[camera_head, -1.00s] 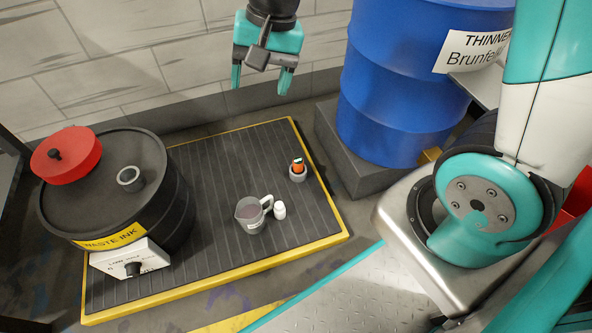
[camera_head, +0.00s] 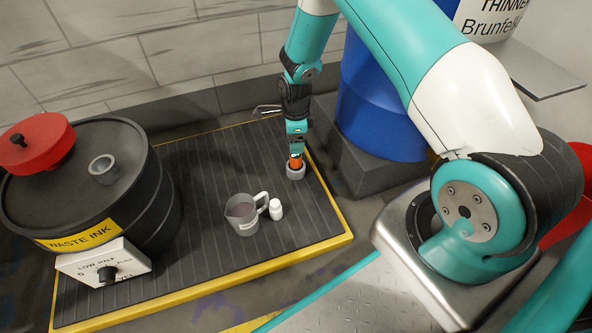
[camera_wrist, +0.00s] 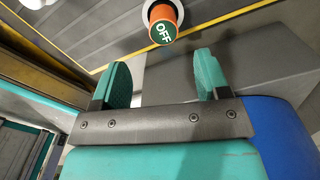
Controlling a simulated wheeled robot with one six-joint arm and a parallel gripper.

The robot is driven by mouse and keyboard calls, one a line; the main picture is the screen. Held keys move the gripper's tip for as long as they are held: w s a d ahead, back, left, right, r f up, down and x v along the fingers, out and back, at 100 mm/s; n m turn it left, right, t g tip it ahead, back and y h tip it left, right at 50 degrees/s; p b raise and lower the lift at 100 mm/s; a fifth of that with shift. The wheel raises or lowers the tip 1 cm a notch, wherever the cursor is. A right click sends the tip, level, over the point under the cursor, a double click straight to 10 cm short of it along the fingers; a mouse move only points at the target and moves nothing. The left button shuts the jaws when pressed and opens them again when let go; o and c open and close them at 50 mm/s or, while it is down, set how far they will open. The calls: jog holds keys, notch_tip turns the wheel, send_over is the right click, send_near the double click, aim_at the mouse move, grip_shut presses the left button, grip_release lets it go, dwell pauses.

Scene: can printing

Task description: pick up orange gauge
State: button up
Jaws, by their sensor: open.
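The orange gauge (camera_head: 295,163) stands in a small grey round holder (camera_head: 296,173) near the right edge of the black ribbed platform. In the wrist view the orange gauge (camera_wrist: 163,26) shows a green round face marked "OFF", at the top, beyond the fingertips. My gripper (camera_head: 296,142) hangs just above the gauge in the head view and partly hides its top. In the wrist view my gripper (camera_wrist: 163,75) has its two teal fingers apart with nothing between them.
A grey measuring jug (camera_head: 243,213) and a small white bottle (camera_head: 276,209) stand on the ribbed platform (camera_head: 200,260). A black waste ink drum (camera_head: 150,205) with a red lid (camera_head: 45,145) is at left. A blue thinner drum (camera_head: 375,115) stands close behind and right of the gauge.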

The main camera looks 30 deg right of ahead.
aim_at(295, 158)
notch_tip(295, 158, down, 5)
jog(key=shift+r+b, duration=0.15)
jog(key=shift+b, duration=0.85)
jog(key=f+b, duration=0.5)
jog(key=shift+w+f, duration=0.1)
jog(key=shift+w, duration=0.15)
jog(key=c, duration=1.1)
